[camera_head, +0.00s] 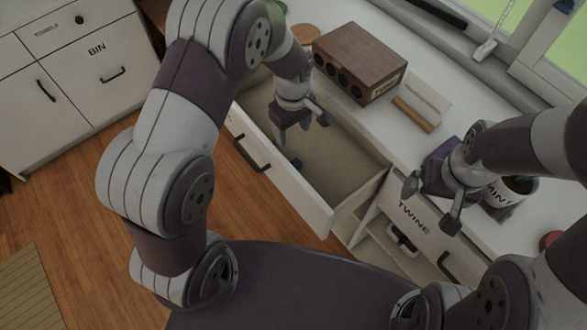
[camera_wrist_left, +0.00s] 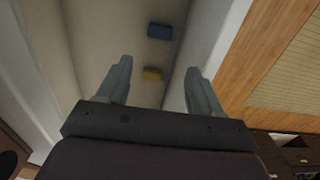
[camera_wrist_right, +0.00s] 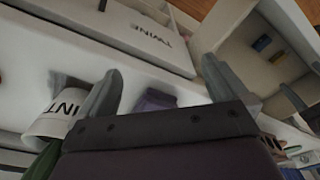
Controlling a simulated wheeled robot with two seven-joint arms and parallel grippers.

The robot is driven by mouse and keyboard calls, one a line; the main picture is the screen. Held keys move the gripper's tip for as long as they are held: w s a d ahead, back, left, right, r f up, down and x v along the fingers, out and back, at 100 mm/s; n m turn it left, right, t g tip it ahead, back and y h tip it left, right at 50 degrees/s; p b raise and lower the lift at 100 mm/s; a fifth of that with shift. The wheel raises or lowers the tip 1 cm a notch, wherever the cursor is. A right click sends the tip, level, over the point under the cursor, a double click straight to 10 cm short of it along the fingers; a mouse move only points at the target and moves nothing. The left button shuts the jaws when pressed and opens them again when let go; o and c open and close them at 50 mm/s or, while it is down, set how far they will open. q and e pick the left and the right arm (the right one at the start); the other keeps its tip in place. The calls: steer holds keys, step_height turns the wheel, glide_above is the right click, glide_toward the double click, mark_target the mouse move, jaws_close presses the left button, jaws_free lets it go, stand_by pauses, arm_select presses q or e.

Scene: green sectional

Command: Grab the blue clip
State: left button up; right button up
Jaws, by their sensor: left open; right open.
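The blue clip (camera_wrist_left: 159,31) lies on the floor of the open drawer (camera_head: 355,180) and shows as a small blue block in the left wrist view. It shows in the right wrist view (camera_wrist_right: 262,43) and, small and dark, in the head view (camera_head: 296,163). A yellow clip (camera_wrist_left: 152,74) lies beside it, apart from it. My left gripper (camera_head: 301,128) is open and empty above the drawer; in its wrist view the yellow clip shows between the fingers and the blue clip beyond the tips. My right gripper (camera_head: 428,207) is open and empty by the counter's front edge.
A wooden box with round holes (camera_head: 357,62) stands on the counter behind the drawer, near a wooden-backed brush-like object (camera_head: 413,115). A purple object (camera_head: 437,168) and a mug marked MINT (camera_head: 508,195) stand near my right gripper. A drawer marked TWINE (camera_head: 414,217) is below.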

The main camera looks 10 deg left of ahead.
mark_target(293, 164)
arm_select(q)
step_height(293, 164, down, 16)
steer(key=shift+f, duration=0.1)
steer(key=c, duration=0.8)
